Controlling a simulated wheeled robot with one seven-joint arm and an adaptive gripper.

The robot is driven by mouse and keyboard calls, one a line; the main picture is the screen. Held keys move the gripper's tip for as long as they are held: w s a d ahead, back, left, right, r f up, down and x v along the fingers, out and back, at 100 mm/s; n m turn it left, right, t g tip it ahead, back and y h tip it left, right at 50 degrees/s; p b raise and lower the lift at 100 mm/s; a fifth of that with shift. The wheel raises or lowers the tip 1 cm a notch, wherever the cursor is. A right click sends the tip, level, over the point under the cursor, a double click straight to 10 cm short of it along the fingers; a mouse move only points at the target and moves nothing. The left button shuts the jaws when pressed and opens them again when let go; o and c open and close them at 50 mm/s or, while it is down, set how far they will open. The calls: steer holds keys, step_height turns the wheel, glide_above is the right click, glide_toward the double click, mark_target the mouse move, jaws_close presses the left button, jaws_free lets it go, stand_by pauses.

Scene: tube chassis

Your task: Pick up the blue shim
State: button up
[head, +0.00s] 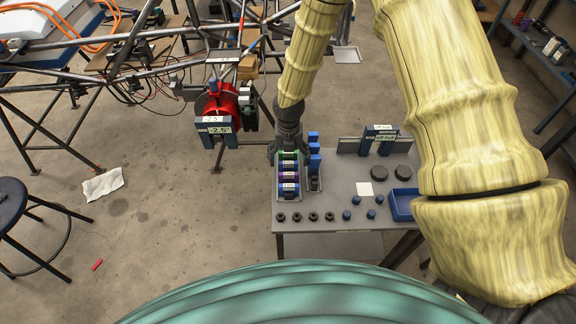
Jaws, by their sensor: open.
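A narrow grey rack (280,190) stands at the left end of the table. It holds a row of small labelled blocks. A green one (289,153) is at the back, nearest my gripper, with blue and purple ones in front of it. A blue block (287,189), which may be the blue shim, is at the front of the row. The labels are too small to read. My gripper (288,146) points down over the back end of the rack, open. Its fingers are dark and small here, and I cannot tell whether they touch a block.
Blue upright pieces (314,152) stand in a holder just right of the rack. Dark nuts (297,217), blue caps (355,200), black discs (376,173) and a blue tray (400,204) share the table (335,190). The tube chassis (150,35) is behind left.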

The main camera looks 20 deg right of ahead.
mark_target(288, 162)
steer(key=shift+w+f+p, duration=0.15)
steer(key=shift+f+p, duration=0.5)
steer(key=shift+f, duration=1.95)
steer(key=c, duration=1)
